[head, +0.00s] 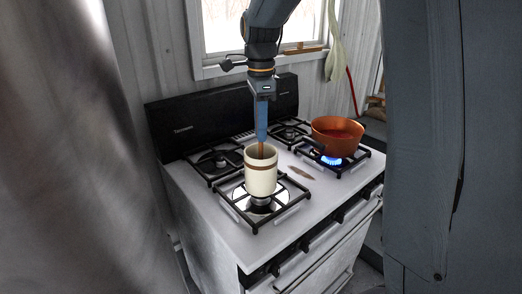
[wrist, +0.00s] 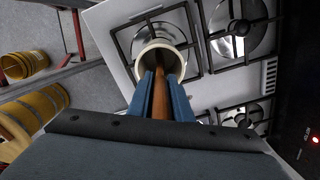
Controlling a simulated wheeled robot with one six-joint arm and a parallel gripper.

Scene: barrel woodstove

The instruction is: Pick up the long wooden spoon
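The long wooden spoon (head: 261,150) stands in a cream crock (head: 260,178) with a brown band, which sits on the front left grate of the stove. The crock's rim also shows in the wrist view (wrist: 141,62). My gripper (head: 261,136) points straight down over the crock, its blue fingertips close to the rim. In the wrist view, the spoon's brown shaft (wrist: 161,96) lies between the two blue fingers (wrist: 161,108), which press against it on both sides. The spoon's lower end is hidden inside the crock.
A copper-coloured pot (head: 337,135) with reddish contents stands over a lit blue flame on the right. A small brown flat patch (head: 300,172) shows on the white stovetop between the burners. The black backguard (head: 225,118) rises behind, below the window (head: 235,25).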

